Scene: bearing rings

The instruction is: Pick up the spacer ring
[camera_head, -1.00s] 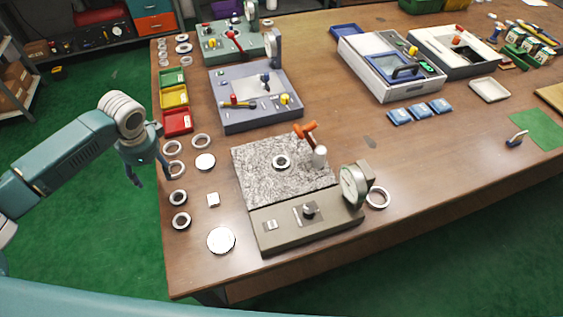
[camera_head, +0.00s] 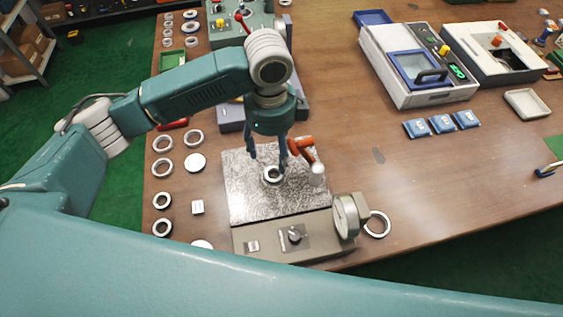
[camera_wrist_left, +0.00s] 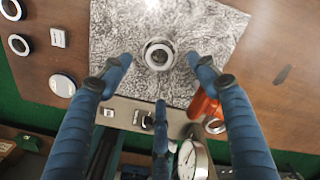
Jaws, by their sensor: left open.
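The spacer ring seems to be the small metal ring (camera_head: 272,174) lying flat on the speckled grey plate (camera_head: 245,200) of the gauge stand. In the left wrist view the ring (camera_wrist_left: 158,54) shows a bright rim and a dark centre, ahead of my fingers. My left gripper (camera_head: 268,158) is open and empty, pointing down just above the ring. In the left wrist view its blue fingers (camera_wrist_left: 160,85) are spread around the ring's area, apart from it. My right gripper is not in view.
An orange-handled lever (camera_head: 301,148) and white post (camera_head: 317,175) stand close right of my left gripper. A dial gauge (camera_head: 346,217) stands at the plate's front right. Several loose rings (camera_head: 162,168) lie left of the plate. The table to the right (camera_head: 400,180) is mostly clear.

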